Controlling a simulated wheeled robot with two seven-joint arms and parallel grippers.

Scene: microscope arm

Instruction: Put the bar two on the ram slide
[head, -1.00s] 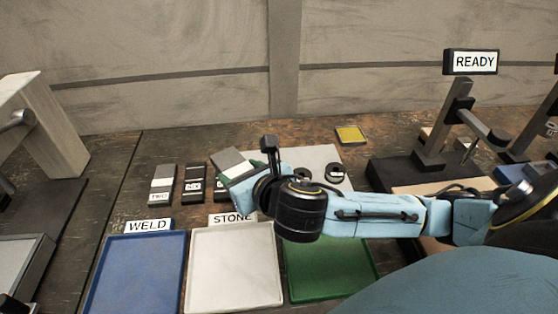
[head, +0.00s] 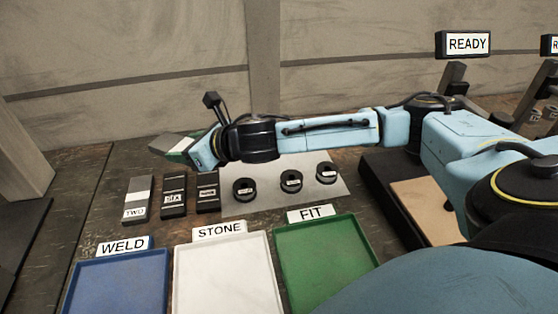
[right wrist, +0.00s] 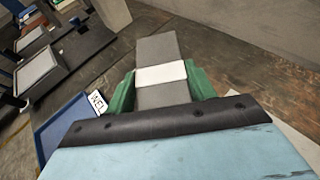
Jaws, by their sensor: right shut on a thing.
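My right gripper (head: 188,148) is shut on a grey bar (head: 168,142) with a white band, held above the table behind the row of bars. In the right wrist view the held bar (right wrist: 158,48) stands out between the green fingers (right wrist: 162,90), and no lettering can be read on its band. Another grey bar, marked TWO (head: 136,207), lies on the table at the left end of the row. I cannot tell which part is the ram slide. My left gripper is not in view.
Two dark bars (head: 173,197) (head: 207,193) lie beside the TWO bar. Blue (head: 118,285), white (head: 225,275) and green (head: 330,260) trays are in front.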

